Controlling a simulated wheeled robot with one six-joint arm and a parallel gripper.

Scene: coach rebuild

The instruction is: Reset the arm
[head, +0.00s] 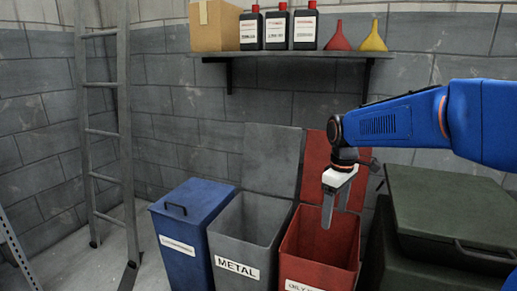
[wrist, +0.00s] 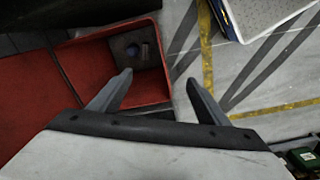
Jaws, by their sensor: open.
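My blue arm reaches in from the right in the head view. My gripper (head: 334,205) hangs above the open red bin (head: 323,240), with its fingers pointing down. In the wrist view my gripper (wrist: 160,92) has its two grey fingers spread apart with nothing between them. The red bin (wrist: 92,48) lies below and to the left in that view. A small bluish thing (wrist: 133,51) and a reddish one (wrist: 145,52) lie on its dark floor; I cannot tell what they are.
A grey bin (head: 240,232) labelled METAL has its lid raised. A blue bin (head: 188,225) is closed. A dark green container (head: 450,210) stands right. A shelf (head: 290,54) holds a box, bottles and funnels. A ladder (head: 125,130) stands left.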

